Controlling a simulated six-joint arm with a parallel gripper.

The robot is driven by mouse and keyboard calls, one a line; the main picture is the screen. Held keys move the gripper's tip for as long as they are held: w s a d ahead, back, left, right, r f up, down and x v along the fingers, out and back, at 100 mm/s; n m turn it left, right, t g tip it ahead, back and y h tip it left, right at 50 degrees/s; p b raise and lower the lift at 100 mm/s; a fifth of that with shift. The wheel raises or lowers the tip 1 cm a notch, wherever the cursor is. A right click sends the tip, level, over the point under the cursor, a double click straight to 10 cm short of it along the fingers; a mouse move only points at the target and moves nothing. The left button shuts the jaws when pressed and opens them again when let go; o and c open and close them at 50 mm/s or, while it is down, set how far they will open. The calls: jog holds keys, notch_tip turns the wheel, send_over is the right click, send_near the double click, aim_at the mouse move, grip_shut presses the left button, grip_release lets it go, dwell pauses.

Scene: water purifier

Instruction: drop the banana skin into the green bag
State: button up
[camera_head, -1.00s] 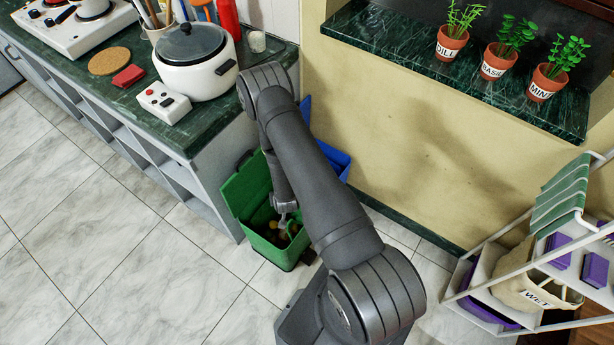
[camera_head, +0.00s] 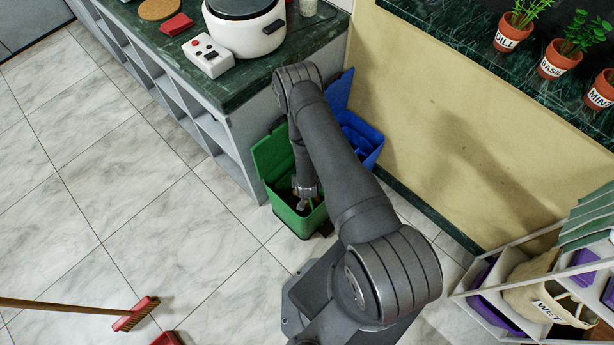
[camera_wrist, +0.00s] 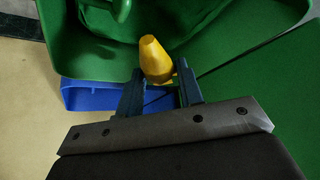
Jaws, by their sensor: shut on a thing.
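My gripper (camera_wrist: 158,70) is shut on the yellow, tapered banana skin (camera_wrist: 155,58), which sticks out past the fingertips. In the head view my gripper (camera_head: 304,203) is at the mouth of the green bin (camera_head: 296,222), whose lid (camera_head: 272,152) stands open; the skin is too small to make out there. In the wrist view, folded darker green material, seemingly the green bag (camera_wrist: 192,25), lies beyond the skin. The bag's inside and bottom are mostly hidden.
A blue bin (camera_head: 362,137) stands behind the green bin, beside the counter (camera_head: 235,100). A rack (camera_head: 520,245) stands at right. A broom (camera_head: 135,315) and a red dustpan (camera_head: 167,339) lie on the floor at lower left. The tiled floor between is clear.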

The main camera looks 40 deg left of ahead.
jog(key=o, duration=1)
jog(key=shift+o, duration=0.2)
jog(key=shift+r, duration=0.1)
jog(key=v, duration=1.7)
jog(key=shift+d, duration=0.1)
jog(key=x, duration=1.7)
jog(key=shift+f, duration=0.2)
jog(key=shift+r, duration=0.5)
